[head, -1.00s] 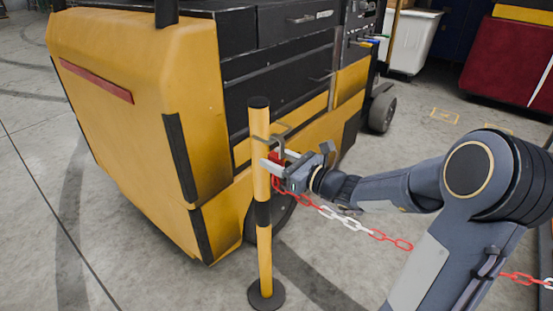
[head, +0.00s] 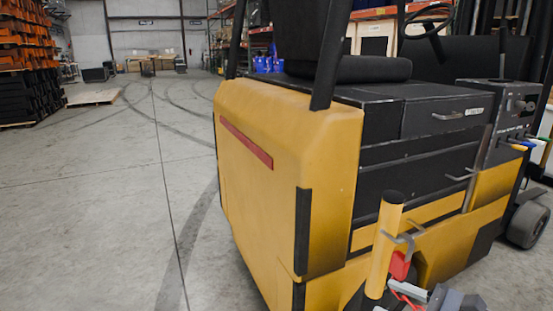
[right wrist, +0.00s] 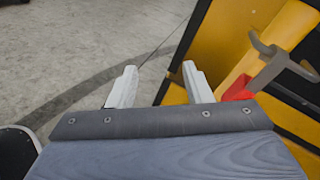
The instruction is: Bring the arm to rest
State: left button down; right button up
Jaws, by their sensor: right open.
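My right gripper (head: 408,299) shows at the bottom edge of the head view, partly cut off, just below the hook on the yellow post (head: 382,255). A red piece (head: 400,265) hangs at the post's grey hook (head: 406,243). In the right wrist view the red piece (right wrist: 240,88) and the hook (right wrist: 276,62) are to the right of the fingers, outside them. My left gripper is not in view.
A yellow and black forklift (head: 280,170) stands right behind the post. Open concrete floor (head: 110,210) lies to the left. Orange and black stacked totes (head: 28,65) and a pallet (head: 93,97) are far left.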

jog(key=s+a+f+n+g+h, duration=0.25)
jog(key=s+a+n+g, duration=0.4)
jog(key=s+n, duration=0.55)
jog(key=s+d+f+n+h, duration=0.3)
jog(key=s+f+n+h, duration=0.1)
jog(key=n, duration=0.6)
notch_tip(320, 180, up, 24)
jog(key=p, duration=2.4)
jog(key=shift+s+r+p, duration=0.2)
jog(key=shift+r+p, duration=0.05)
jog(key=shift+p, duration=0.05)
jog(key=shift+d+h, duration=0.1)
jog(key=shift+h, duration=0.15)
